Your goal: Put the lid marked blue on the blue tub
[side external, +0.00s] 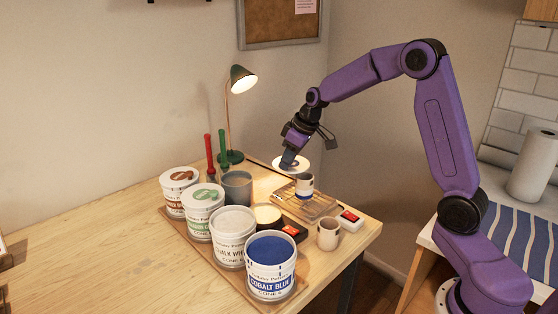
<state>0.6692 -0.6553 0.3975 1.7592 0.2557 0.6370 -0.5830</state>
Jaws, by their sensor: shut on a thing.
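My gripper (289,159) is shut on a pale round lid (303,168) and holds it roughly level above the back right part of the table. The gripper covers part of the lid's top, and its colour mark is too small to make out. The blue tub (270,284) stands at the front of the row of tubs, labelled "COBALT BLUE". It is open and shows blue contents. The lid is behind the blue tub and slightly right of it in the side external view, well apart from it.
A chalk white tub (231,252), a green-marked lidded tub (200,222) and a brown-marked lidded tub (174,202) stand left of the blue tub. The table's left front is clear.

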